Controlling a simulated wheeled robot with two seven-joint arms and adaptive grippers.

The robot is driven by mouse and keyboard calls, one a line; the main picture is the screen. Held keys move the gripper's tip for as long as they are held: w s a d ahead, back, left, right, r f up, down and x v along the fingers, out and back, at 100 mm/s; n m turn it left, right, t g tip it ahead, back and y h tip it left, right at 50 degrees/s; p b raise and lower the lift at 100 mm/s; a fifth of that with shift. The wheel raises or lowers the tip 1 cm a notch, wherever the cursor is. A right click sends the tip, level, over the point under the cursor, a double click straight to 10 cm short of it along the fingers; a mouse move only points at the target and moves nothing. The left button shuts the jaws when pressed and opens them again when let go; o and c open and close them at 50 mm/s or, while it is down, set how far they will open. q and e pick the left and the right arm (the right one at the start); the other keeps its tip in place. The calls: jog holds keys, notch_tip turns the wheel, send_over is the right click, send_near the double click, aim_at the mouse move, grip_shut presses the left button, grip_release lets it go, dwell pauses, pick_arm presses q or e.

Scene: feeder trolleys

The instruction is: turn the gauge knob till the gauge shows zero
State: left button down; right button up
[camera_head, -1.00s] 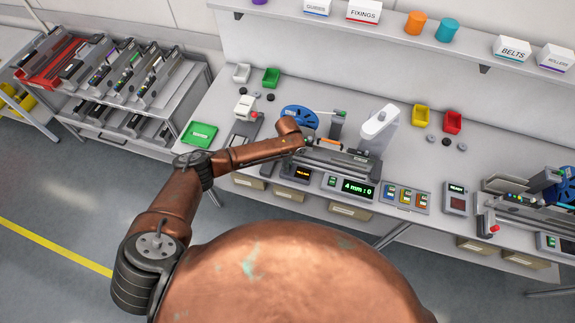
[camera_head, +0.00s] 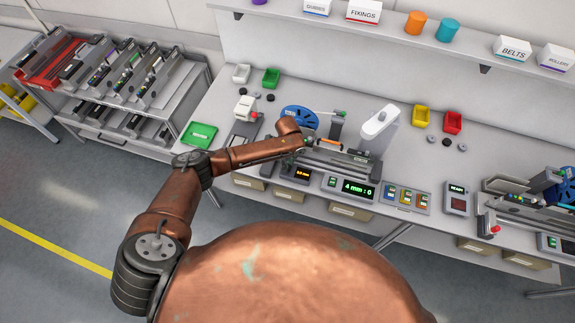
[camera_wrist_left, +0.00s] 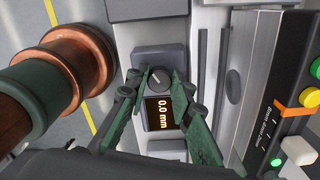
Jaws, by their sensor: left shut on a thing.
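The gauge (camera_wrist_left: 150,62) is a small grey box. Its orange display (camera_wrist_left: 162,113) reads 0.0 mm in the left wrist view; in the head view the gauge display (camera_head: 302,174) is a tiny orange readout at the bench's front. The dark round gauge knob (camera_wrist_left: 159,80) sits just above the display in the wrist view. My left gripper (camera_wrist_left: 157,76) has its green fingers on both sides of the knob and is shut on it. In the head view my copper arm largely hides this gripper. My right gripper is not in view.
Beside the gauge are a green display reading 4 mm : 0 (camera_head: 354,189) and a button panel (camera_head: 407,198). Behind stand a feeder with a blue reel (camera_head: 299,118) and a white device (camera_head: 380,125). A green tray (camera_head: 200,135) lies left.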

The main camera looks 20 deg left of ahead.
pick_arm(q)
jog(key=c, duration=1.7)
grip_release()
notch_tip(320, 180, up, 12)
jog(key=shift+r, duration=0.1)
jog(key=shift+d, duration=0.1)
